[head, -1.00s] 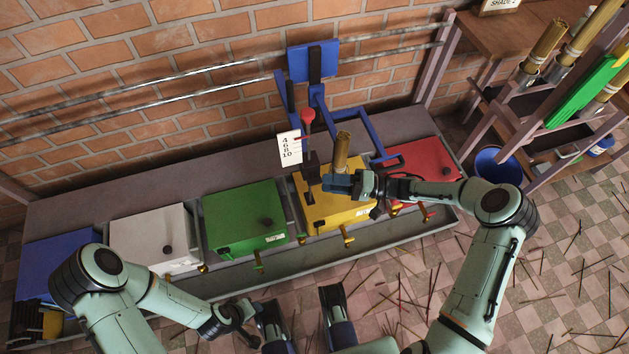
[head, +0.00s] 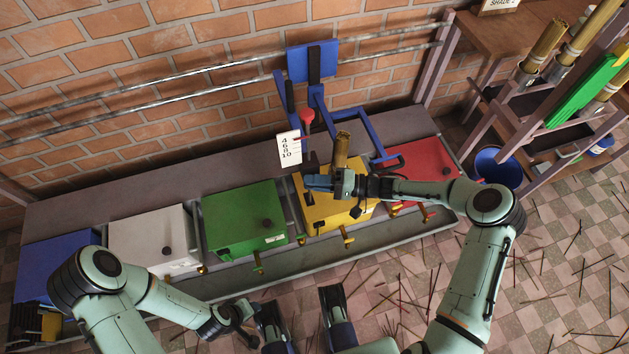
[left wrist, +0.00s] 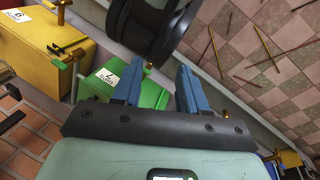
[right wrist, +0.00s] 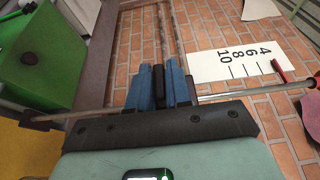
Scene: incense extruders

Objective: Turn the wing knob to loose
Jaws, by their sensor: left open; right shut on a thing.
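The dark wing knob (right wrist: 161,88) shows in the right wrist view as a black upright piece between my right fingers. My right gripper (right wrist: 160,84) is shut on it, with one blue finger on each side. In the head view the right gripper (head: 308,183) is above the left part of the yellow box (head: 326,212), beside a brass cylinder (head: 341,150), and hides the knob. A metal rod (right wrist: 78,113) runs across behind the fingers. My left gripper (left wrist: 165,72) is open and empty, low in front of the boxes.
A white scale card (head: 289,148) and a red-topped lever (head: 307,117) stand close behind the right gripper. A green box (head: 235,220) and a red box (head: 425,160) flank the yellow one. A blue frame (head: 330,115) rises behind. Thin sticks litter the floor.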

